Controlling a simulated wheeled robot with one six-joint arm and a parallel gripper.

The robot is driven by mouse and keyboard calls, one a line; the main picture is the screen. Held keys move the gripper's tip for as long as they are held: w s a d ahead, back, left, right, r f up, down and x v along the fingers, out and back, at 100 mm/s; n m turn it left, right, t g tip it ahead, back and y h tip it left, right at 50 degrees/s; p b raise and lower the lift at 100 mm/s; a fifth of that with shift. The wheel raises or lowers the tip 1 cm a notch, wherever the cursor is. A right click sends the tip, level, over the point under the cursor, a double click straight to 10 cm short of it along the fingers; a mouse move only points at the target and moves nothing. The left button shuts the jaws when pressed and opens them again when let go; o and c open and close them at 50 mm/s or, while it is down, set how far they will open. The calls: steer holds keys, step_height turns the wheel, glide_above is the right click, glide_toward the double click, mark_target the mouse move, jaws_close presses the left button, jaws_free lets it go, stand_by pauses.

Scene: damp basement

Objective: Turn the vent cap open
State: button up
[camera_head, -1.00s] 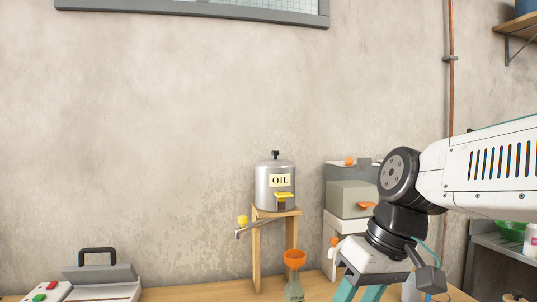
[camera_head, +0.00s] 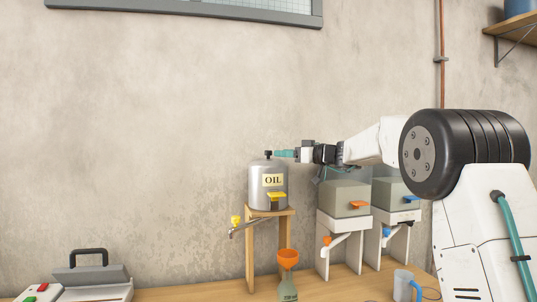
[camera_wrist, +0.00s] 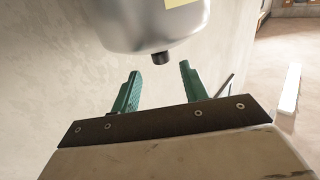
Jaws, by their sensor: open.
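The vent cap (camera_head: 267,153) is a small black knob on top of the silver oil can (camera_head: 256,188), which has a label reading OIL and a yellow lever. My gripper (camera_head: 277,154) has reached the can top from the right, with its green fingers level with the cap. In the wrist view the can (camera_wrist: 150,28) appears upside down, and the black cap (camera_wrist: 161,58) shows between the lines of the two green fingers. My gripper (camera_wrist: 159,68) is open, one finger on each side, with a gap to the cap on both sides.
The can stands on a wooden stand (camera_head: 250,250). An orange funnel in a bottle (camera_head: 288,262) stands below. Grey dispensers (camera_head: 345,198) with orange and blue levers are to the right, under my arm. A blue-handled mug (camera_head: 403,286) is at the front right. The wall left of the can is bare.

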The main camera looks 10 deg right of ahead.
mark_target(268, 152)
steer(key=x, duration=0.7)
steer(key=c, duration=1)
